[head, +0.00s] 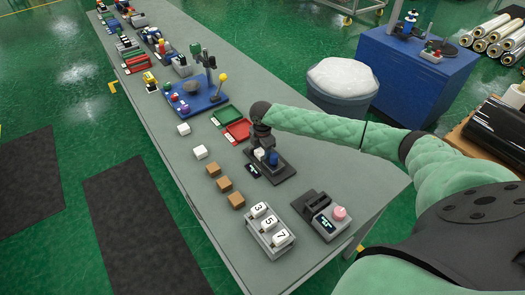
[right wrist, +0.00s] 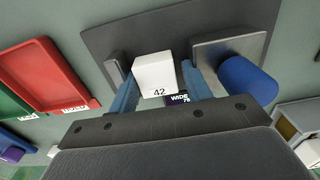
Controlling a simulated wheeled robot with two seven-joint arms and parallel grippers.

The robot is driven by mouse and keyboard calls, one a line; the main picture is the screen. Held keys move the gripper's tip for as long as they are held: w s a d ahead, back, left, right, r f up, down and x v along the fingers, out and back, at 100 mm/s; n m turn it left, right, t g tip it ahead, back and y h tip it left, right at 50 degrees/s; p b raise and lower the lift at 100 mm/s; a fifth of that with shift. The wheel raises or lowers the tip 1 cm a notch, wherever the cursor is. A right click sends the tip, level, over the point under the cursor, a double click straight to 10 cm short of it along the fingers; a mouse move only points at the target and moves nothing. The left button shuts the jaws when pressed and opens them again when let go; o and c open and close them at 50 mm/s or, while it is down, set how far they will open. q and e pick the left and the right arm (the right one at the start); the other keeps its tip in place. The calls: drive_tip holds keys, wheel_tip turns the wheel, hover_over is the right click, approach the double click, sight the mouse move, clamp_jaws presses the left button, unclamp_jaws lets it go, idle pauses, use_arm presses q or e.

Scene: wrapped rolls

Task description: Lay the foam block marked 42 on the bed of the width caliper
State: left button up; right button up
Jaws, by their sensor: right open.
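The white foam block marked 42 (right wrist: 155,72) sits on the dark bed of the width caliper (right wrist: 105,38), between a small grey jaw on the left and a larger grey plate with a blue knob (right wrist: 247,80) on the right. A small display reading "WIDE" faces me. In the head view the caliper (head: 284,174) stands on the table with the block (head: 259,153) on it. My right gripper (right wrist: 160,88) is open, its blue fingers on either side of the block; contact cannot be told. It reaches down over the caliper in the head view (head: 262,152). My left gripper is out of view.
Green (head: 227,115) and red (head: 238,131) trays lie just behind the caliper. Loose white blocks (head: 200,152) and brown blocks (head: 212,170) lie to its left. A rack numbered 3, 5, 7 (head: 270,232) and a grey device with a pink knob (head: 318,214) stand nearer.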

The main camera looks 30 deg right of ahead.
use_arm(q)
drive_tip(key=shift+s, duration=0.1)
use_arm(e)
drive_tip(key=shift+w+r, duration=0.3)
drive_tip(key=shift+w+r+b, duration=0.2)
drive_tip(key=shift+r+b, duration=0.35)
drive_tip(key=shift+r, duration=0.15)
drive_tip(key=r, duration=0.1)
drive_tip(key=r+b, duration=0.1)
drive_tip(key=r, duration=0.1)
drive_tip(key=r+b, duration=0.1)
drive_tip(key=shift+s+a+r, duration=0.15)
drive_tip(key=shift+s+r, duration=0.1)
drive_tip(key=shift+r, duration=0.15)
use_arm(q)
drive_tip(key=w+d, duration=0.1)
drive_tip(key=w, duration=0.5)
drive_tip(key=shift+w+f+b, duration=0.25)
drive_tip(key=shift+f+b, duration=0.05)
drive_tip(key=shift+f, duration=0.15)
use_arm(e)
drive_tip(key=shift+s+r, duration=0.2)
drive_tip(key=shift+r, duration=0.35)
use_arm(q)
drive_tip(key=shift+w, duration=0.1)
use_arm(e)
drive_tip(key=shift+f, duration=0.1)
